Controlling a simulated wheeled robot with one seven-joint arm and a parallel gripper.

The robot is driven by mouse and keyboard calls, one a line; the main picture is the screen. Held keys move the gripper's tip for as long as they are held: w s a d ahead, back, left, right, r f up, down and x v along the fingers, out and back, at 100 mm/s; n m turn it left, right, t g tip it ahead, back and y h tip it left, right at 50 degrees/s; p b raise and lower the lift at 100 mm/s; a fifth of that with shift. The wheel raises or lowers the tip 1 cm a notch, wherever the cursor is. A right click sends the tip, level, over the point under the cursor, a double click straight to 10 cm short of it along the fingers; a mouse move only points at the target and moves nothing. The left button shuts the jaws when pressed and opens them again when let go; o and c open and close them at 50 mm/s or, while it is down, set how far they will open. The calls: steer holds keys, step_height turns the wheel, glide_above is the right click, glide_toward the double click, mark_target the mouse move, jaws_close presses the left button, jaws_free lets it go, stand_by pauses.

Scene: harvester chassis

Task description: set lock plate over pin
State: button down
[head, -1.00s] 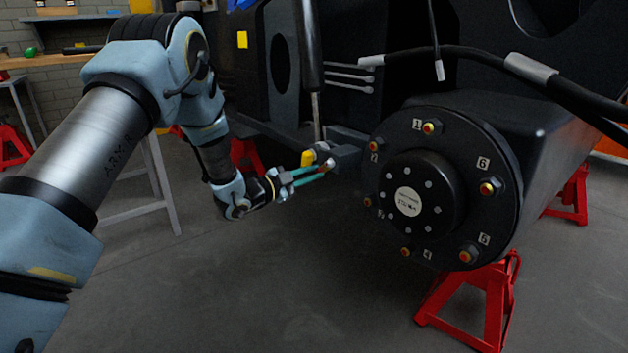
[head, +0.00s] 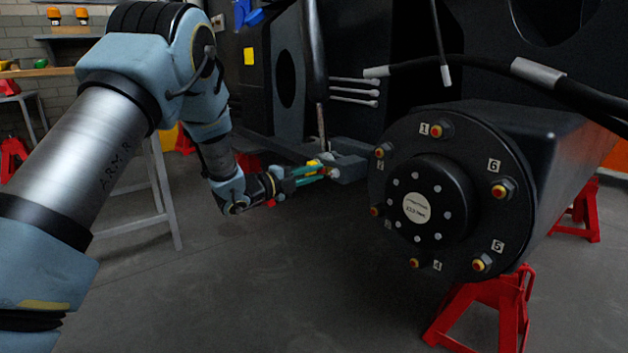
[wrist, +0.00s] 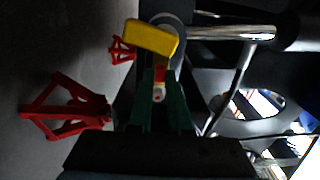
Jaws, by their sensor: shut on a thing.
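The yellow lock plate (wrist: 151,38) shows just beyond my green fingertips in the wrist view, and as a small yellow patch in the head view (head: 315,163). My gripper (wrist: 160,85) is shut, with a small red piece between the fingertips that seems to belong to the plate. In the head view my gripper (head: 322,173) is at the dark bracket (head: 348,167) below the cylinder rod. A pale round end with a red centre (wrist: 158,97), possibly the pin, shows between the fingers. I cannot tell whether the plate is around the pin; the contact is hidden.
The round hub (head: 430,195) with numbered studs is close right of the bracket. The cylinder (head: 313,50) stands above my gripper, and a black hose (head: 460,57) crosses above the hub. A red jack stand (head: 485,310) is below. The floor at front is clear.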

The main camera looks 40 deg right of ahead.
steer(key=shift+m, duration=0.3)
stand_by(0.4)
steer(key=c, duration=0.8)
jaws_free()
steer(key=shift+r, duration=0.1)
steer(key=shift+c, duration=0.2)
steer(key=a+p, duration=0.3)
steer(key=a, duration=0.8)
steer(key=shift+w, duration=0.35)
